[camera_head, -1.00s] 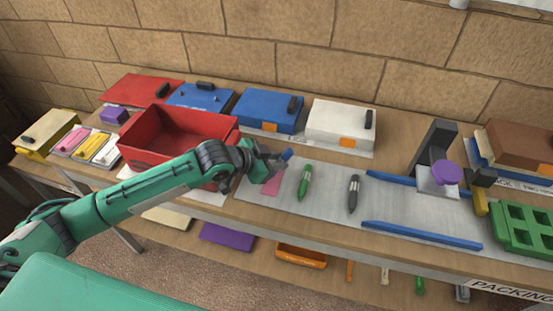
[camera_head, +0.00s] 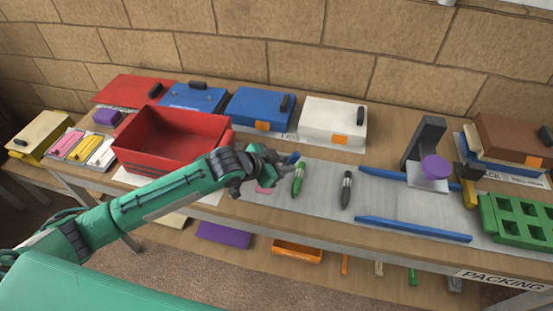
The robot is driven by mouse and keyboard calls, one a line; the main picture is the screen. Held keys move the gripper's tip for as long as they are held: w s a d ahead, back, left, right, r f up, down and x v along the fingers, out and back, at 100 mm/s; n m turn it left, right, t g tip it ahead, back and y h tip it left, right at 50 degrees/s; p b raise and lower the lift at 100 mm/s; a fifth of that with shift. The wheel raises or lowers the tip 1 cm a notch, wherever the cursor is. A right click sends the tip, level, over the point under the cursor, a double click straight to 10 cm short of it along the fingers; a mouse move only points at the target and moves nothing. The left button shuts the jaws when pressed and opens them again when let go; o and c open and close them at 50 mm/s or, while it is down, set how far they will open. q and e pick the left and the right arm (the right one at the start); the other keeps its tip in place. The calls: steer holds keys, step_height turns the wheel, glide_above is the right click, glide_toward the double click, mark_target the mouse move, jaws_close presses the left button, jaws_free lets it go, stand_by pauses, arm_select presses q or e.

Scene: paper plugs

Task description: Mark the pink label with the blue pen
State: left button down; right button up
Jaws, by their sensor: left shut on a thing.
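My left gripper (camera_head: 281,167) is shut on the blue pen (camera_head: 293,158), of which only a blue end shows past the fingers. The gripper is over the left part of the grey mat. The pink label (camera_head: 264,189) lies on the mat just below the gripper and is mostly hidden by it. I cannot tell whether the pen touches the label. The right gripper is not in view.
A red bin (camera_head: 170,160) stands close behind my left arm. Blue rails (camera_head: 413,229) edge the mat further right.

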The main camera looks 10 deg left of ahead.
arm_select(q)
steer(key=shift+p, duration=0.45)
steer(key=shift+a+f+p, duration=0.1)
steer(key=shift+a+p, duration=0.45)
steer(key=shift+a, duration=1.4)
step_height(320, 180, up, 6)
steer(key=p, duration=0.5)
steer(key=shift+p, duration=0.4)
steer(key=shift+w, duration=0.1)
step_height(320, 180, up, 3)
steer(key=p, duration=0.3)
